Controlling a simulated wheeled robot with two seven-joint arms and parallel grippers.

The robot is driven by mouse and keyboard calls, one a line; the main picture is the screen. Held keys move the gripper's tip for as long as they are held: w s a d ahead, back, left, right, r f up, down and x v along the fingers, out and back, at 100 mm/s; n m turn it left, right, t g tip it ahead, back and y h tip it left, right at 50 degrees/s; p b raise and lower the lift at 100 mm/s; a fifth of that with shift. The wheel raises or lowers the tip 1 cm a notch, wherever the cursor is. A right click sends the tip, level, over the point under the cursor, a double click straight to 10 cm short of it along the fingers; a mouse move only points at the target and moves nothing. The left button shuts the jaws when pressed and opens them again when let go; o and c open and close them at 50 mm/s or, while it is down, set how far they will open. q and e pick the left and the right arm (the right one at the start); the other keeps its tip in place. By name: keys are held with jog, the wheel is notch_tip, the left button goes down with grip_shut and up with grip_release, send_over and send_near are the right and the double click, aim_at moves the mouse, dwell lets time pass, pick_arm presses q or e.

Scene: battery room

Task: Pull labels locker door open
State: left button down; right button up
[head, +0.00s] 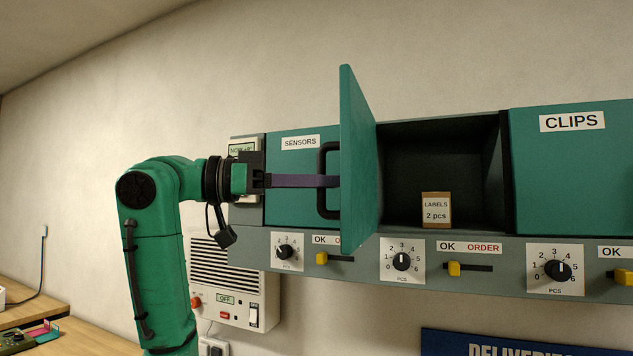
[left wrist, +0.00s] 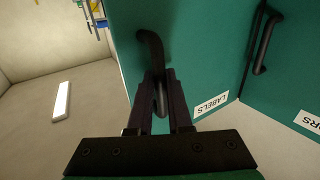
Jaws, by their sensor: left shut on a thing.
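The labels locker door (head: 358,160) stands swung wide open, seen nearly edge-on in the head view, hinged on the left side of its compartment. Its black bar handle (head: 322,208) is on the outer face, toward the left. My left gripper (head: 330,181) comes in from the left and is shut on this handle. In the left wrist view the fingers (left wrist: 161,92) close around the handle (left wrist: 150,45), and the LABELS sign (left wrist: 211,105) shows on the green door. The open compartment (head: 440,150) is dark inside, with a small brown LABELS box (head: 436,210) at its front. My right gripper is not in view.
The closed sensors locker (head: 290,190) is on the left, the closed clips locker (head: 572,180) on the right. Dials and yellow sliders (head: 454,268) line the panel below. A white wall box (head: 235,285) hangs lower left.

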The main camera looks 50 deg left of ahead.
pick_arm(q)
jog(key=shift+r, duration=0.1)
jog(key=c, duration=1.1)
grip_release()
jog(key=shift+w+d, duration=0.1)
jog(key=shift+w, duration=0.1)
jog(key=shift+s+a, duration=0.25)
jog(key=shift+s, duration=0.1)
jog(key=p+v, duration=0.1)
jog(key=v, duration=1.3)
jog(key=shift+d, duration=0.1)
jog(key=shift+w, duration=0.15)
